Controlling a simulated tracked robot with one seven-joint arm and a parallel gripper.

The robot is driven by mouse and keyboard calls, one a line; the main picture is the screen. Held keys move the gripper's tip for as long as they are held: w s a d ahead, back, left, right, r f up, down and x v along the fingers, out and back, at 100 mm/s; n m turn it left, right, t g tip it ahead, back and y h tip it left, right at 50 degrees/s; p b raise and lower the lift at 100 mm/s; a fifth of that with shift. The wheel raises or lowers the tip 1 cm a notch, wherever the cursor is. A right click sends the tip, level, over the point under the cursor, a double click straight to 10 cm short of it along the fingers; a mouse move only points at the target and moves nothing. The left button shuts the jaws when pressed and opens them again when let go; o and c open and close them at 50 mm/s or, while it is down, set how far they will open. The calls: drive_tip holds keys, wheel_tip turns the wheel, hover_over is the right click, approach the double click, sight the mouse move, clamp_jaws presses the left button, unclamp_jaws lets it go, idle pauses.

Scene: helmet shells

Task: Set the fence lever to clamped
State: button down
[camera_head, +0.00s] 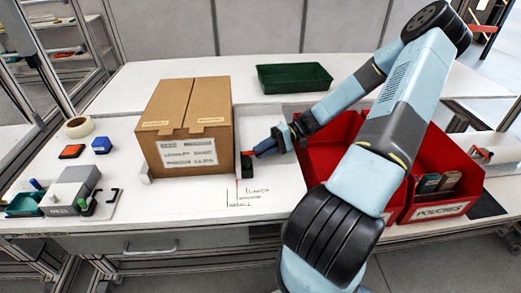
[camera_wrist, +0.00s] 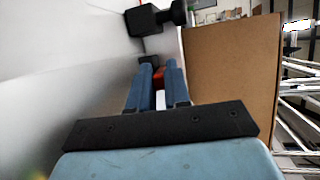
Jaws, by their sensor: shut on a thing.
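My gripper (camera_head: 256,152) is just right of the cardboard box, over the white table, with its blue fingers pointing left. In the wrist view my gripper (camera_wrist: 159,66) has its two fingers close together on a small red part (camera_wrist: 160,77), which I take to be the fence lever's handle. The fingers hide most of it, so its angle cannot be told. A small black block (camera_head: 247,166) stands by the box's right side below the fingertips. A black fitting (camera_wrist: 152,19) with a rounded knob lies beyond the fingertips in the wrist view.
The cardboard box (camera_head: 187,123) stands close on the gripper's left; its brown side (camera_wrist: 230,70) fills the right of the wrist view. Red bins (camera_head: 330,150) stand under and right of my arm. A green tray (camera_head: 294,78) is behind. Printed table markings (camera_head: 252,197) lie in front.

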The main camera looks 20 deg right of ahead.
idle(0.3)
drive_tip(key=c, duration=1.2)
unclamp_jaws()
drive_tip(key=shift+o, duration=0.2)
drive_tip(key=shift+d, duration=0.1)
drive_tip(key=v, duration=1.3)
drive_tip(key=shift+d, duration=0.35)
drive_tip(key=shift+o, duration=0.4)
